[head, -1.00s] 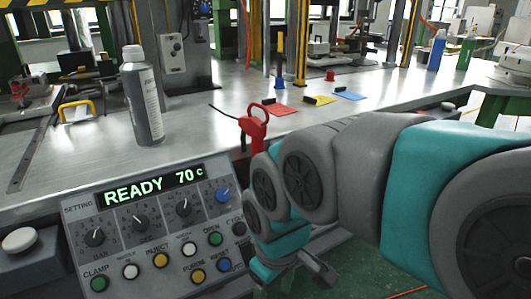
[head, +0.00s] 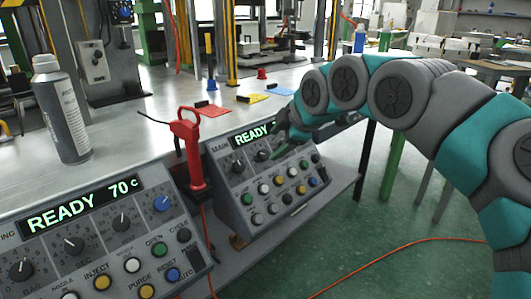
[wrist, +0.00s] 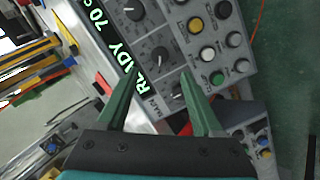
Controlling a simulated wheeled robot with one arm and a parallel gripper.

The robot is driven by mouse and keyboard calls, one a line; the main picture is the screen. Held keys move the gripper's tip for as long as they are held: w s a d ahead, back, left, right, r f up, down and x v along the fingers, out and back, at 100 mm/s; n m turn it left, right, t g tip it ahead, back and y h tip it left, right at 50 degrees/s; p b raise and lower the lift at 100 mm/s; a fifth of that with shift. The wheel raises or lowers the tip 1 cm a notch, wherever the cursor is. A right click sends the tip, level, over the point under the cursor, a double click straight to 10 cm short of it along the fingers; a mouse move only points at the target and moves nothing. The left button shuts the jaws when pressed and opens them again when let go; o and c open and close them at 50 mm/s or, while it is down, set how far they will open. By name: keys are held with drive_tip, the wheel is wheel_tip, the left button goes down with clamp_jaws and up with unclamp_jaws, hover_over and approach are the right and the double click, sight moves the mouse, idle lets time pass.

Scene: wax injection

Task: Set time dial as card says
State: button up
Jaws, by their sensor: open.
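The right control panel (head: 228,203) has a lit READY display (head: 253,133), a row of dark dials and several coloured buttons. One dark dial (head: 238,167) shows at its left; my gripper (head: 279,152) covers part of the row. In the wrist view my gripper (wrist: 158,76) has its green fingers apart and empty. A dial (wrist: 158,57) lies just beyond and between the fingertips; whether they touch it, I cannot tell. I cannot read which dial is time. Red, yellow and blue flat cards (head: 213,110) lie on the bench, without readable writing.
A left control panel (head: 100,236) shows READY 70 c and has its own dials. A red-handled tool (head: 190,150) stands between the panels. A grey bottle (head: 63,115) stands on the metal bench (head: 135,140). An orange cable crosses the green floor, right.

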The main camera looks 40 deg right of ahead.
sight(264, 154)
drive_tip(key=shift+p+x, duration=0.45)
drive_tip(key=shift+x, duration=3.45)
clamp_jaws()
